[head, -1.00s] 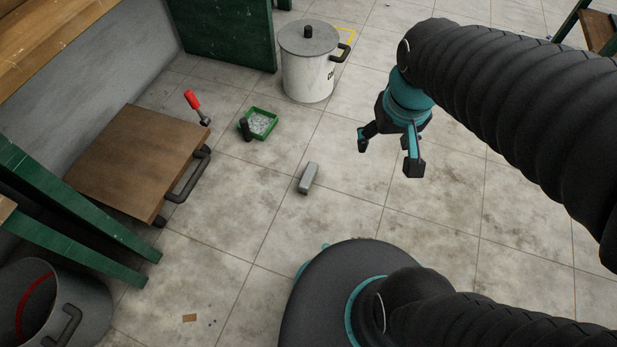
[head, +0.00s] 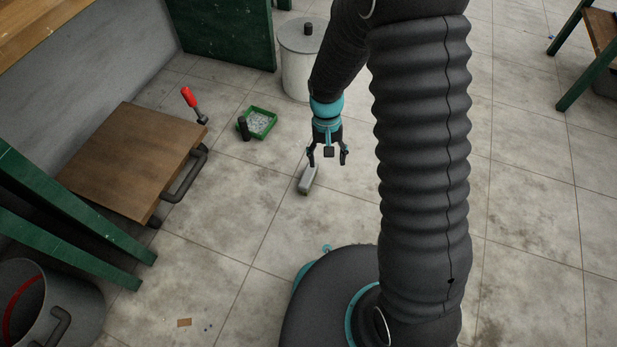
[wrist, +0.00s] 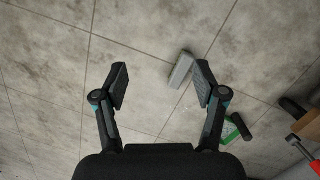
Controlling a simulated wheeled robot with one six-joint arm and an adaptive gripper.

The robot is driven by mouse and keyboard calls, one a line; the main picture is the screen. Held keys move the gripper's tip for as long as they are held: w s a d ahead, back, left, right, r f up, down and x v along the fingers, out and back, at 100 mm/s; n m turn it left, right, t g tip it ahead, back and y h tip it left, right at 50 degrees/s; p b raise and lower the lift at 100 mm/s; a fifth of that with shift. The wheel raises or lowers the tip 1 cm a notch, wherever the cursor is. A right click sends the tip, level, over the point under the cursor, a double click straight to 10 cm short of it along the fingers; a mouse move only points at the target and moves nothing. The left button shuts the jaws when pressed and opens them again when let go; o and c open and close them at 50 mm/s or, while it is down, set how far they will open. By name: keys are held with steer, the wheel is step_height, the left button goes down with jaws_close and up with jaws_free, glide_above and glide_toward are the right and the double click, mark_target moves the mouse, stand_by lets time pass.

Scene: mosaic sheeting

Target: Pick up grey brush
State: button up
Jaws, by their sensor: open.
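The grey brush (head: 307,180) is a small grey block lying on the tiled floor in the middle of the head view. It also shows in the wrist view (wrist: 181,70), just left of the right-hand finger. My gripper (head: 328,161) is open and empty, pointing down. In the head view it overlaps the area just above and right of the brush. In the wrist view the brush lies beyond the open fingers (wrist: 161,85), nearer the right one, and appears apart from them.
A green tray (head: 273,126) with greyish contents and a dark upright piece stands behind left. A wooden platform cart (head: 125,160) with a red-handled tool (head: 189,98) is at left. A white lidded bucket (head: 296,75) stands behind. Floor around the brush is clear.

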steer(key=w+a+f+m, duration=0.1)
steer(key=w+a+f, duration=0.1)
steer(key=f, duration=0.4)
steer(key=w+a+f+m, duration=0.1)
steer(key=w+f, duration=0.2)
steer(key=f, duration=0.4)
steer(key=m+t, duration=0.2)
steer(key=m, duration=0.1)
glide_above(308, 174)
steer(key=shift+y, duration=0.3)
steer(key=f+b, duration=0.1)
steer(key=f, duration=0.7)
steer(key=shift+s+d+b, duration=0.1)
steer(key=shift+s+b, duration=0.1)
steer(key=shift+b, duration=0.15)
steer(key=shift+w+f+b, duration=0.2)
steer(key=shift+f+b, duration=0.25)
steer(key=shift+f, duration=2.3)
jaws_close()
steer(key=shift+r, duration=0.1)
